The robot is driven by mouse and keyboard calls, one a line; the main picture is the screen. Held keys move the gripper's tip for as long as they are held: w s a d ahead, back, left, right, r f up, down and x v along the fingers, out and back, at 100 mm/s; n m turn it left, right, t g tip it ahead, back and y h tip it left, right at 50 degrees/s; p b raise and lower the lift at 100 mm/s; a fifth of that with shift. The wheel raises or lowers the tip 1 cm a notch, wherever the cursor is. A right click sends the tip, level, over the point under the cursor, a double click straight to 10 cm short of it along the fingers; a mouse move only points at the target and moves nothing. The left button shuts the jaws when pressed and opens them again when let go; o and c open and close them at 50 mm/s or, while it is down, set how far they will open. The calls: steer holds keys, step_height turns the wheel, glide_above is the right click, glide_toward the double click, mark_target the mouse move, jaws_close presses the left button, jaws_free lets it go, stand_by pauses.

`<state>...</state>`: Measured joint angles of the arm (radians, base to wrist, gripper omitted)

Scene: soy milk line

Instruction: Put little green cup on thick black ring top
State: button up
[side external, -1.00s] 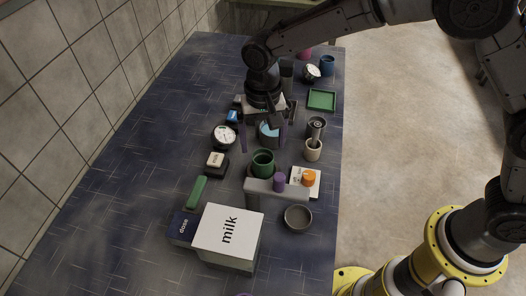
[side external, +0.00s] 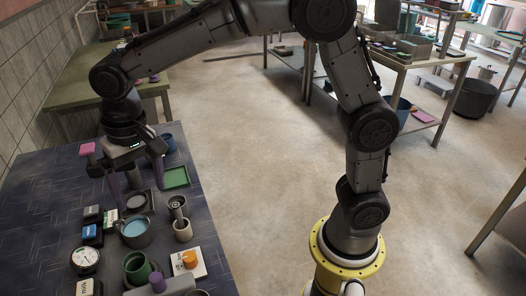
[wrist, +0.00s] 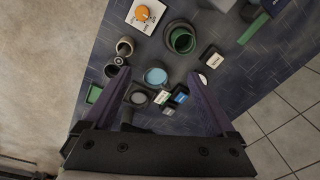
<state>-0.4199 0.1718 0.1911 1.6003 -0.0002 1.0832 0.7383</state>
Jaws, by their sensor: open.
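The green cup (side external: 137,266) stands upright near the lower edge of the side view, and it also shows in the wrist view (wrist: 181,40). A dark piece with a round top (side external: 137,202) sits beyond the blue-filled pot; it also shows in the wrist view (wrist: 137,97). I cannot tell whether it is the thick black ring. A grey cylinder with a dark, ring-like top (side external: 178,205) stands to its right. My gripper (side external: 137,180) is open and empty, pointing down above the far part of the table, apart from the green cup.
The blue-filled pot (side external: 135,230) stands between the gripper and the cup. A dial gauge (side external: 85,260), small labelled blocks (side external: 90,232), a beige cup (side external: 183,231) and a green tray (side external: 176,177) are around it.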

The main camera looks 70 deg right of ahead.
steer(key=s+d+r+n+t, duration=0.25)
steer(key=s+d+r, duration=0.35)
steer(key=s+d, duration=0.6)
steer(key=s+d+f+t, duration=0.1)
steer(key=s+d, duration=0.1)
steer(key=s, duration=0.3)
steer(key=s+d+f+n+t, duration=0.1)
steer(key=s+d+f, duration=0.1)
steer(key=s, duration=0.3)
steer(key=shift+s+d, duration=0.2)
steer(key=shift+d, duration=0.45)
